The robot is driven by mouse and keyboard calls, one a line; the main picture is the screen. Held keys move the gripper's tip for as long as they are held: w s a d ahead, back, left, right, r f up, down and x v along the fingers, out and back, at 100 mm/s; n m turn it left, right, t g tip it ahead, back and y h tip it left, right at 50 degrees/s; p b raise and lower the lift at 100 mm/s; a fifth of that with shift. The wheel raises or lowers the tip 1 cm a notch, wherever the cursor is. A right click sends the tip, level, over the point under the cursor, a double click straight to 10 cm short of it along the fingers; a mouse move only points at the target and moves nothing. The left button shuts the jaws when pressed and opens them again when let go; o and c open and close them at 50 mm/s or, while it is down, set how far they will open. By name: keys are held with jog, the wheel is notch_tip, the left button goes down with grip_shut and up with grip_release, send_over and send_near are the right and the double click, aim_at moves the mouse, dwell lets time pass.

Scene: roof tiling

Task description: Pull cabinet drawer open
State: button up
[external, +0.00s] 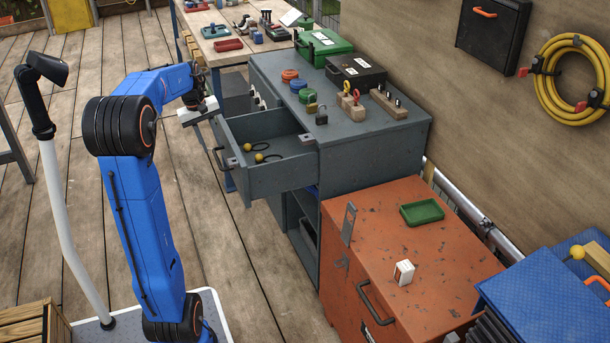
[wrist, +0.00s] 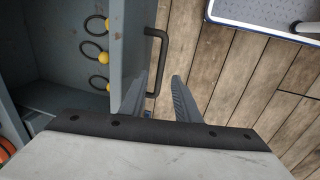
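The grey cabinet (external: 375,145) has its top drawer (external: 275,175) standing out, with rings with yellow balls inside. The drawer and rings also show at the left in the wrist view (wrist: 128,45). A dark bar handle (external: 219,163) is on the drawer front; it shows near the middle of the wrist view (wrist: 161,50). My gripper (external: 208,135) is above the drawer front, close to the handle. In the wrist view my gripper (wrist: 160,82) has its two fingers apart, with the near end of the handle between or just beyond the tips. Contact cannot be told.
An orange cabinet (external: 440,260) with a green tray (external: 422,211) stands at the front right. Small tools, padlocks and a green case (external: 323,47) sit on the grey cabinet's top.

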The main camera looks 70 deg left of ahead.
notch_tip(320, 180, up, 12)
jog(key=s, duration=0.2)
jog(key=shift+s, duration=0.15)
jog(key=shift+r, duration=0.1)
dwell(0.4)
jog(key=w+d+m, duration=0.1)
jog(key=w+d, duration=0.1)
jog(key=d, duration=0.2)
jog(key=w+d+f+m, duration=0.1)
jog(key=w+d, duration=0.1)
jog(key=d, duration=0.3)
jog(key=w+d+m, duration=0.2)
jog(key=w+d, duration=0.1)
jog(key=d, duration=0.1)
jog(key=shift+d+f, duration=0.2)
jog(key=shift+d, duration=0.15)
jog(key=d+f+m+t, duration=0.1)
jog(key=d+f+m, duration=0.3)
jog(key=d, duration=0.9)
jog(key=d+f+m, duration=0.4)
jog(key=d+m, duration=0.1)
jog(key=d, duration=0.7)
jog(key=s+d+f+m+t, duration=0.1)
jog(key=s+d+f+m, duration=0.4)
jog(key=s+d+f, duration=0.2)
jog(key=d, duration=0.2)
jog(key=shift+s+d+t, duration=0.15)
jog(key=shift+d+t, duration=0.15)
jog(key=shift+d, duration=0.1)
jog(key=o, duration=0.3)
